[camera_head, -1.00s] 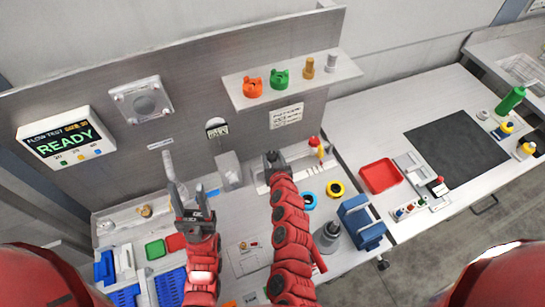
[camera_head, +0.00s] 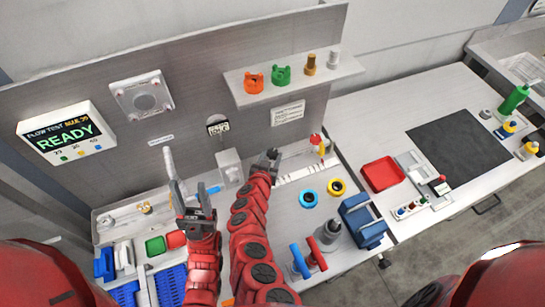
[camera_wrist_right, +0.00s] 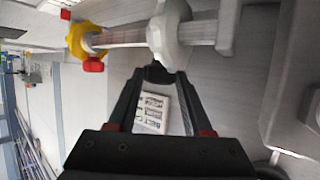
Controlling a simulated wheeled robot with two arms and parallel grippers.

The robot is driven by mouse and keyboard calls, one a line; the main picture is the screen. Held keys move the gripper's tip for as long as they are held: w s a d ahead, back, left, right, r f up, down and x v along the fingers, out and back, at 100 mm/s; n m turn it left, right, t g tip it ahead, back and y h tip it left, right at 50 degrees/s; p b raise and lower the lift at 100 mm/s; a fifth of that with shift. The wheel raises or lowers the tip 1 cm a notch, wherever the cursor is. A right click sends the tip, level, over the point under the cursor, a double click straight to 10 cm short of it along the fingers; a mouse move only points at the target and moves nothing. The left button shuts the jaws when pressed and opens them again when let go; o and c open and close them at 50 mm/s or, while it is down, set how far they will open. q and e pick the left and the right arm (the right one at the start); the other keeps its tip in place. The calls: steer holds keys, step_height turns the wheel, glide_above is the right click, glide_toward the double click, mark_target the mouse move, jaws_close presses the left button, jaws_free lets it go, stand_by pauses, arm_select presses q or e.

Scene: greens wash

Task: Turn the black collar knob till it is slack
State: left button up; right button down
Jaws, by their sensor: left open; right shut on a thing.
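In the right wrist view, the tips of my right gripper (camera_wrist_right: 157,74) close together just below a pale, thick collar on a pipe (camera_wrist_right: 169,34). A small dark piece between the tips looks like the black collar knob (camera_wrist_right: 157,69); the fingers mostly hide it. In the head view, my right gripper (camera_head: 271,157) is at the pale fixture in front of the back panel, and the knob cannot be made out there. My left gripper (camera_head: 186,175) is open and empty, pointing up, left of the grey box on the panel.
A yellow fitting with a red tab (camera_wrist_right: 85,42) sits along the same pipe. A grey box (camera_head: 229,167) is fixed between my grippers. A shelf (camera_head: 300,81) overhangs behind. Blue (camera_head: 308,199) and yellow (camera_head: 337,187) rings lie on the bench to the right.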

steer(key=shift+w+r+m+h, duration=0.2)
steer(key=shift+m+h, duration=0.2)
steer(key=shift+w+r, duration=0.1)
steer(key=shift+r, duration=0.05)
steer(key=shift+r, duration=0.1)
steer(key=c, duration=0.7)
jaws_free()
steer(key=o, duration=0.4)
steer(key=shift+w, duration=0.1)
